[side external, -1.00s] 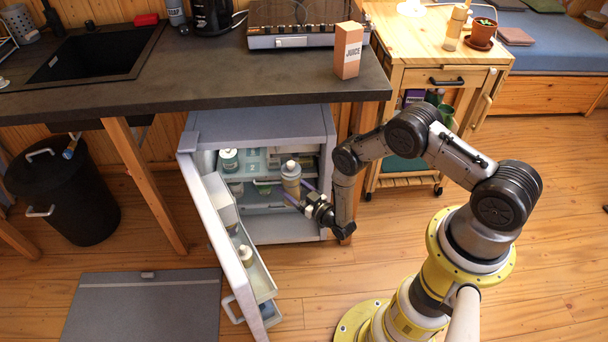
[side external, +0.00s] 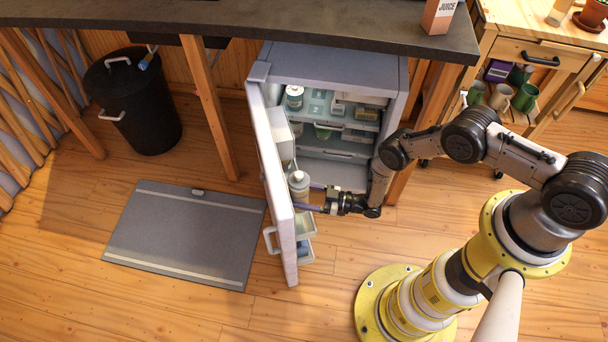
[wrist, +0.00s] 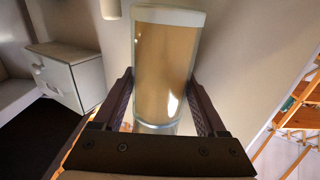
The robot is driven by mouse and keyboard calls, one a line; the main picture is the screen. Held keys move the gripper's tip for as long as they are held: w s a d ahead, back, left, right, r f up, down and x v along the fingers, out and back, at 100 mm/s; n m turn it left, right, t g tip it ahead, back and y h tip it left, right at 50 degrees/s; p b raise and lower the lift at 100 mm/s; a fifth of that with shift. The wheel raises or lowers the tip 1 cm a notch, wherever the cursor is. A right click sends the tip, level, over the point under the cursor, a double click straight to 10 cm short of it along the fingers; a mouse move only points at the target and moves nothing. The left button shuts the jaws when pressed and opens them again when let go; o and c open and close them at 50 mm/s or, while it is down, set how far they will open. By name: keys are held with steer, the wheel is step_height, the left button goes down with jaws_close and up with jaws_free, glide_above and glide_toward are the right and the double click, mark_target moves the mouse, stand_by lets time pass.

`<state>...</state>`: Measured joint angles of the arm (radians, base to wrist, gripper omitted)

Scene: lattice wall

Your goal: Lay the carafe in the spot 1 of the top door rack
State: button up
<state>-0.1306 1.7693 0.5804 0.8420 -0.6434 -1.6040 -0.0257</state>
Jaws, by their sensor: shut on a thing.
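The carafe (side external: 299,186) is a clear cylinder with tan contents and a pale top. It also fills the middle of the wrist view (wrist: 163,60). My gripper (side external: 312,198) is shut on it, with one dark finger on each side in the wrist view. The carafe looks about upright, in front of the inner face of the open fridge door (side external: 278,200). Door racks (side external: 306,224) show below and beside it. The carafe hides part of the racks, and I cannot tell whether it touches one or which spot lies under it.
The fridge (side external: 330,60) stands under the dark counter (side external: 200,20), with a white jar (side external: 294,97) and containers on its shelves. A white box (side external: 282,135) is on the door above the racks. A grey mat (side external: 185,235) and black bin (side external: 135,100) are left of the door.

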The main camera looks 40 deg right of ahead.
steer(key=shift+s+a+n+g+y, duration=0.4)
steer(key=shift+s+a+g, duration=0.1)
steer(key=shift+s+a, duration=0.15)
steer(key=shift+f, duration=2.6)
steer(key=shift+f, duration=0.1)
steer(key=o, duration=1.4)
steer(key=shift+o, duration=0.8)
steer(key=shift+f, duration=0.1)
steer(key=shift+d, duration=0.1)
steer(key=shift+s+d+r, duration=0.55)
steer(key=shift+s+d, duration=0.3)
steer(key=shift+d, duration=0.05)
steer(key=shift+s+d+r, duration=0.5)
steer(key=shift+s+d, duration=0.3)
steer(key=shift+d, duration=0.1)
